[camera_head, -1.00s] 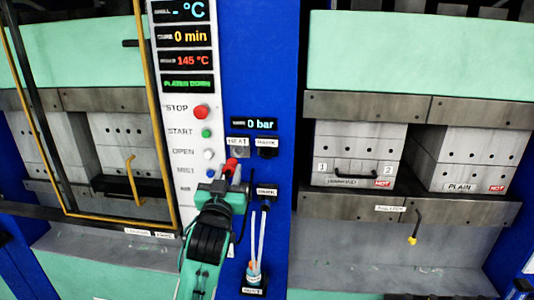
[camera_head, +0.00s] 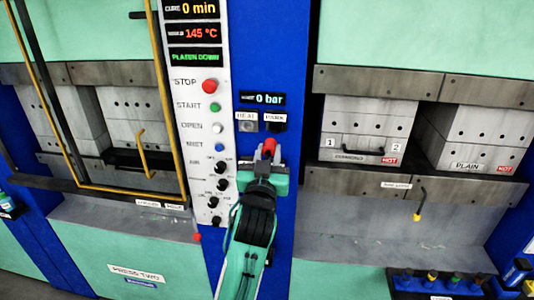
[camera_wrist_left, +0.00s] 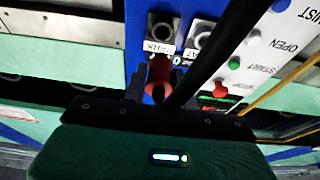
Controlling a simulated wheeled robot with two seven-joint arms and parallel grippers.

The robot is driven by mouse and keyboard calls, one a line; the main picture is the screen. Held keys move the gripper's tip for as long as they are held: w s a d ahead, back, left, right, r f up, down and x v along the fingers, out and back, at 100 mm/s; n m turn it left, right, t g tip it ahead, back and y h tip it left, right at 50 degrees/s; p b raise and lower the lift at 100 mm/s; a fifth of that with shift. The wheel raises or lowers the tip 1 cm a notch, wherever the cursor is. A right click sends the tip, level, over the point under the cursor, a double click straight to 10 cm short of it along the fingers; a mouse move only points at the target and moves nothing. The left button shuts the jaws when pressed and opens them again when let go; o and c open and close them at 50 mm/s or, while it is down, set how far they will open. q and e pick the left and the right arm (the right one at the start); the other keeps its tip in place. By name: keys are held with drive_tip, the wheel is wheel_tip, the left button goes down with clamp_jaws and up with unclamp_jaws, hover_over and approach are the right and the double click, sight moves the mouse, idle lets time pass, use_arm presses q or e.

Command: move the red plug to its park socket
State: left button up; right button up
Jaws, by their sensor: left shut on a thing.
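The red plug (camera_head: 269,148) is held upright in the jaws of my left gripper (camera_head: 266,161), just below the park socket (camera_head: 274,127) under its PARK label. The heat socket (camera_head: 248,126) is to the left and looks empty. In the left wrist view the red plug (camera_wrist_left: 159,74) shows between the dark fingers, close to the park socket (camera_wrist_left: 161,27), with a visible gap in the picture. The heat socket (camera_wrist_left: 200,38) is beside it. Depth between plug and panel is hard to tell. My right gripper is out of view.
A white control strip (camera_head: 205,140) with buttons and knobs stands left of the sockets. A dark cable (camera_wrist_left: 215,60) crosses close to the plug in the left wrist view. Yellow-framed guard (camera_head: 165,100) is at left; a press with hot blocks (camera_head: 365,130) is at right.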

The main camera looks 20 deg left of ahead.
sight(272, 142)
use_arm(q)
drive_tip(key=shift+w+r, duration=0.1)
drive_tip(key=shift+w, duration=0.45)
drive_tip(key=shift+w+a, duration=0.25)
drive_tip(key=shift+w, duration=0.5)
drive_tip(key=shift+w+a, duration=0.2)
drive_tip(key=shift+w, duration=0.55)
drive_tip(key=shift+w+a, duration=0.25)
drive_tip(key=shift+w, duration=0.5)
drive_tip(key=shift+w+a, duration=0.15)
drive_tip(key=shift+w, duration=0.55)
drive_tip(key=shift+w+a, duration=0.15)
drive_tip(key=shift+w, duration=0.55)
drive_tip(key=o, duration=1.1)
drive_tip(key=shift+f, duration=0.2)
